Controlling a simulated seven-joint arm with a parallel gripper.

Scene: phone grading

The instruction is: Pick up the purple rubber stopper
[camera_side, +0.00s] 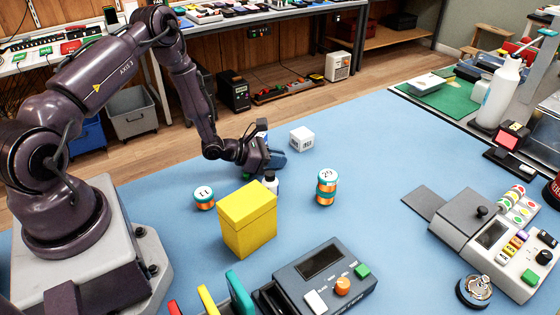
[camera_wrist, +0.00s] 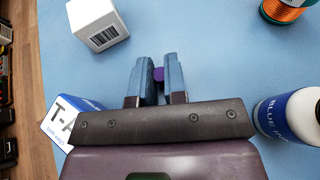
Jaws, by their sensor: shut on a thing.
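The purple rubber stopper (camera_wrist: 159,74) shows in the wrist view as a small purple piece between the two blue-grey fingers of my gripper (camera_wrist: 157,72). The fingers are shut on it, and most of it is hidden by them. In the side view my gripper (camera_side: 279,162) is low over the blue mat, behind the yellow box, and the stopper cannot be made out there. I cannot tell whether the stopper still touches the mat.
A white barcode cube (camera_side: 302,138) stands just beyond my gripper. A small bottle (camera_side: 271,182) and a yellow box (camera_side: 247,222) stand in front. Coils marked 11 (camera_side: 204,197) and 29 (camera_side: 326,188) flank them. A blue-and-white box (camera_wrist: 62,118) is close at left.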

